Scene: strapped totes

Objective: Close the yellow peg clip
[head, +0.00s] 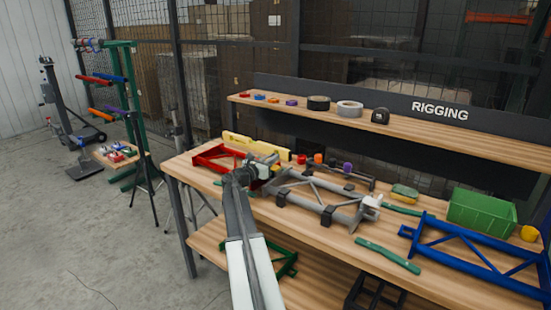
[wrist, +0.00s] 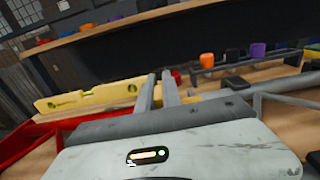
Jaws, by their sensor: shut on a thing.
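My gripper (head: 268,162) is low over the left part of the workbench, beside the red frame (head: 213,156). In the wrist view its two grey fingers (wrist: 160,92) point away from me, a narrow gap between them. A yellow piece (wrist: 205,96), which I take for the yellow peg clip, shows just right of the fingers, low at the bench. The fingers are shut on it, but they and the gripper body hide most of it. I cannot see how far the clip is closed. In the head view my gripper covers it.
A yellow level (head: 257,146) lies behind my gripper. A grey frame (head: 320,199) with black clamps is close on the right, and a small rack with red, orange and purple pieces (head: 347,167) stands behind it. A blue frame (head: 480,257) and green bin (head: 482,210) are farther right.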

